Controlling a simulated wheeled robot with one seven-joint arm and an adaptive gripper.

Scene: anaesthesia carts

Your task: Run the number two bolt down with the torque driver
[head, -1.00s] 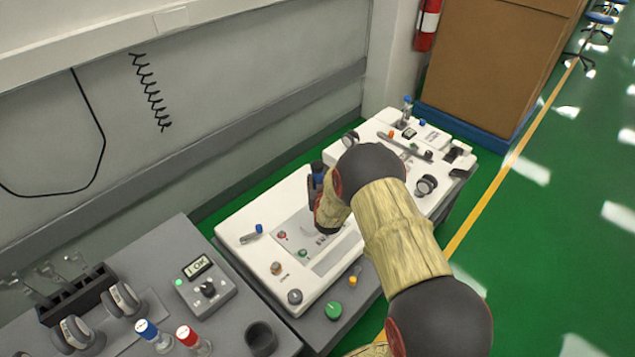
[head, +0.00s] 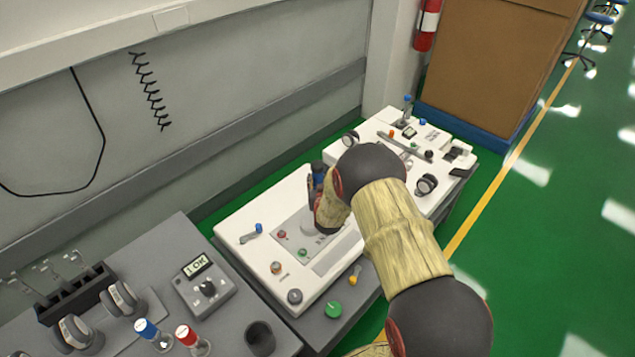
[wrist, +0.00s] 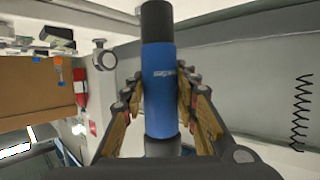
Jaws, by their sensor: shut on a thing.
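The torque driver (wrist: 160,92) is a blue cylinder with black ends, and it fills the middle of the wrist view. My gripper (wrist: 160,84) is shut on it, with one finger on each side of the blue body. In the head view the driver (head: 318,172) stands roughly upright in my gripper (head: 317,192), over the pale grey panel of the near white cart top (head: 262,208). The driver's lower end is hidden by my gripper and arm. I cannot make out the number two bolt or tell whether the driver touches it.
A grey bench at the lower left holds a controller (head: 203,284) with a display reading OK, a black rack (head: 75,292), blue-capped and red-capped bottles and a dark cup (head: 261,338). A second white cart top (head: 376,128) lies beyond. A cardboard box (head: 505,60) stands behind it.

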